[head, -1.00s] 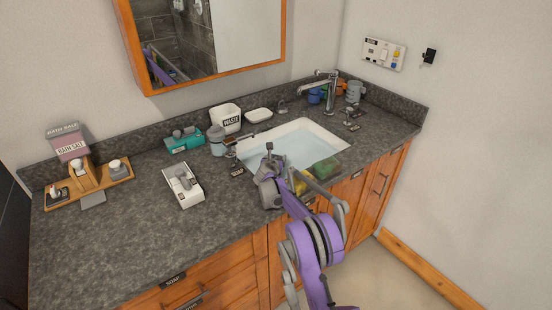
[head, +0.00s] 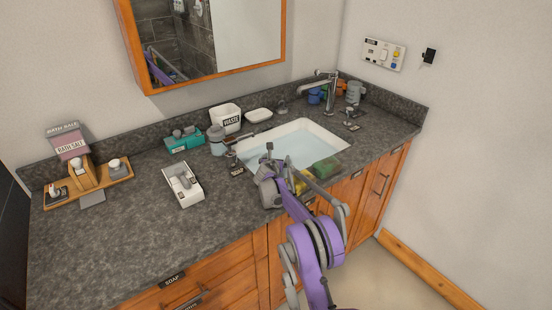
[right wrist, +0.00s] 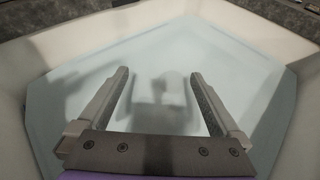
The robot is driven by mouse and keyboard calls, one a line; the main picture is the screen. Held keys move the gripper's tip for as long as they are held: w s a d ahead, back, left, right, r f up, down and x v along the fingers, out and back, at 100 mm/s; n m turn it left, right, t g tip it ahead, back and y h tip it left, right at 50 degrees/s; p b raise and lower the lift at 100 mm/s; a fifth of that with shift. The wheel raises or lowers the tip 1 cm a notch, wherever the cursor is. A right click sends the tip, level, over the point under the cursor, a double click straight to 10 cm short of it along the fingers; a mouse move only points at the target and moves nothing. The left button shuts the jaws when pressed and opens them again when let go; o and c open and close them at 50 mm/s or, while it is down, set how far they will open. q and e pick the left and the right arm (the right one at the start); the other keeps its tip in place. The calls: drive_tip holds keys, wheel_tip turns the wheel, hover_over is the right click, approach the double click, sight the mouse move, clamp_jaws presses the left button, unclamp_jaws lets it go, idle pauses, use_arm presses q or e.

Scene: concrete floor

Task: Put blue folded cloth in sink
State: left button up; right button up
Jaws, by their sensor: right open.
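The white sink (head: 336,136) is set in the dark counter at the right. A flat pale blue area (head: 300,146) covers its floor; it also fills much of the right wrist view (right wrist: 245,75). I cannot tell whether this is the blue cloth or water. No separate blue folded cloth can be made out. My right gripper (head: 268,160) is over the front left part of the sink. In the right wrist view the gripper (right wrist: 160,76) has its fingers wide apart with nothing between them, and a shadow falls on the blue surface below. My left gripper is out of view.
A green block (head: 327,167) sits at the sink's front edge by my right arm. The faucet (head: 318,86) stands behind the sink. The front left counter is clear.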

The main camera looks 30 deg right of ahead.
drive_tip(key=shift+a+p, duration=0.2)
drive_tip(key=shift+p, duration=0.3)
drive_tip(key=b+v, duration=0.1)
drive_tip(key=v, duration=0.6)
drive_tip(key=shift+s+r, duration=0.1)
drive_tip(key=shift+r, duration=0.05)
drive_tip(key=shift+r, duration=0.15)
